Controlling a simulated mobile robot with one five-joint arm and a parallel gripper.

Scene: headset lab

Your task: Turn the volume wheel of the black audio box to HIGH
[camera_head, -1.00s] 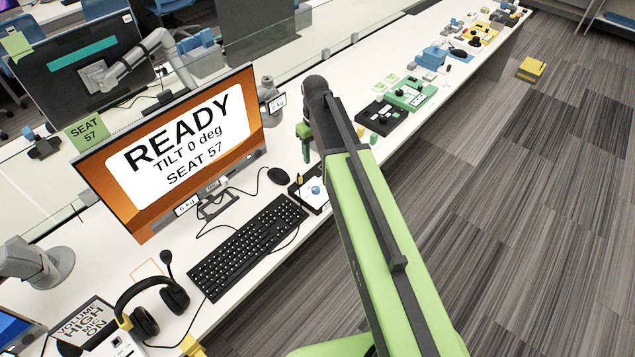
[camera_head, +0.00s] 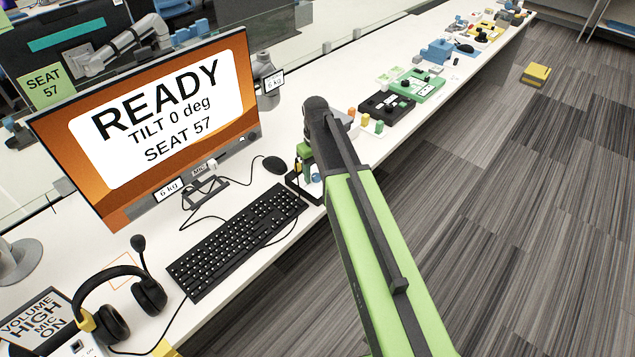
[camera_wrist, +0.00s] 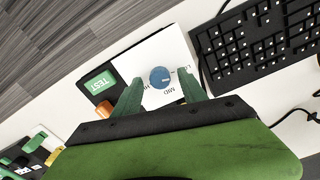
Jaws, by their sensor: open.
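The black audio box (camera_wrist: 150,55) has a white top panel and lies under my gripper in the wrist view. Its blue volume wheel (camera_wrist: 161,77) sits between the fingertips, with letters of LOW, MID and HIGH printed around it, partly covered. I cannot tell surely where the wheel points. My gripper (camera_wrist: 160,76) is open, one green finger on each side of the wheel; contact cannot be made out. In the head view the box (camera_head: 298,187) is at the desk's front edge, largely hidden by my gripper and arm.
A green TEST button (camera_wrist: 101,83) and an orange piece (camera_wrist: 105,109) are left of the wheel. A keyboard (camera_head: 238,238) and a mouse (camera_head: 274,165) are close by. A headset (camera_head: 120,305) lies near a sign (camera_head: 37,318) reading VOLUME HIGH, MIC ON. The monitor (camera_head: 150,120) reads READY.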

